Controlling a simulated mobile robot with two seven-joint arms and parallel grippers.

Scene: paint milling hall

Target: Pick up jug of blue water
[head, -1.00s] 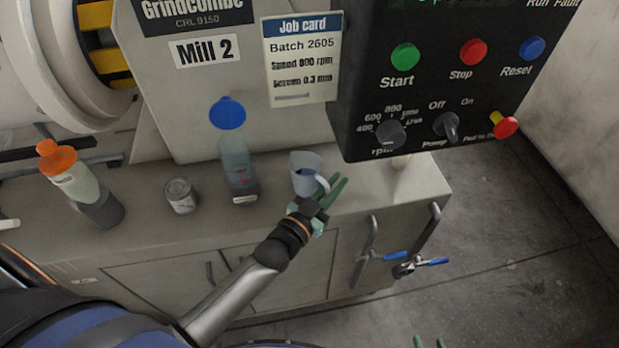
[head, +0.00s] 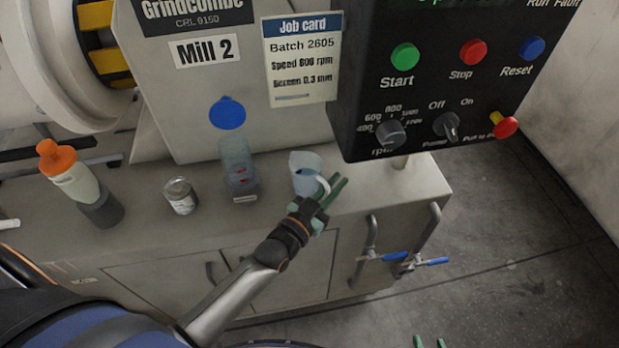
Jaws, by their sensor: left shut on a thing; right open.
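The jug of blue water (head: 303,171) is a pale, translucent jug with its handle toward the front right. It stands upright on the grey bench top, near the right end. My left gripper (head: 328,190) is at the jug's handle, with its green fingers shut on it. The fingers hide part of the handle. My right gripper (head: 430,343) shows only as green fingertips at the bottom edge. It is open, low over the floor and far from the jug.
Left of the jug stand a clear bottle (head: 238,168), a small can (head: 180,195) and an orange-capped bottle (head: 80,185). The black control panel (head: 450,80) overhangs the bench on the right. Blue-handled valves (head: 382,256) sit below the bench edge.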

